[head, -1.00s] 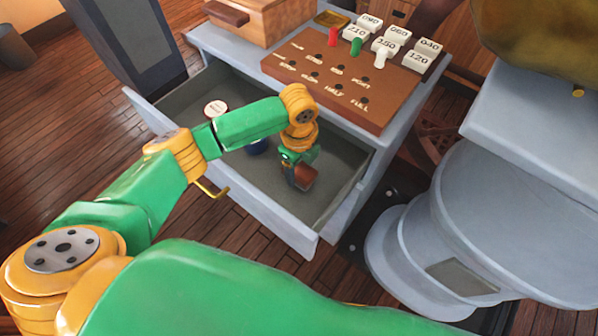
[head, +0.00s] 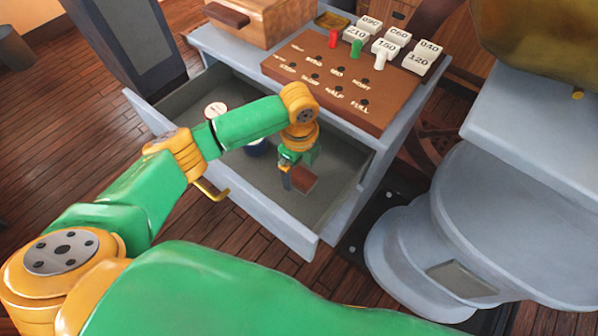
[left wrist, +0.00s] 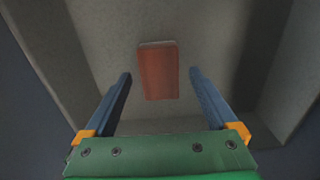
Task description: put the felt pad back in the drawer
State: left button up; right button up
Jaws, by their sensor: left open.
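The felt pad looks like a small reddish-brown block (head: 304,181) with a pale far edge. It lies on the floor of the open grey drawer (head: 335,205), near its right end. In the left wrist view the pad (left wrist: 158,72) lies beyond and between the fingertips, apart from both. My left gripper (head: 286,180) is inside the drawer, just beside and above the pad in the head view. It is open and empty, and its two fingers (left wrist: 160,76) stand wide apart in the left wrist view. My right gripper is not in view.
A round white-topped item (head: 215,109) and a dark blue round item (head: 257,147) are also in the drawer. A brown board with pegs and labels (head: 340,85), several numbered white blocks and a wooden box (head: 262,20) stand on the cabinet top. A grey pedestal (head: 500,215) stands at right.

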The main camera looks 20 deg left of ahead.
aim_at(299, 175)
pick_arm(q)
notch_tip(299, 175, up, 10)
jog(key=shift+p, duration=0.3)
jog(key=shift+f, duration=0.1)
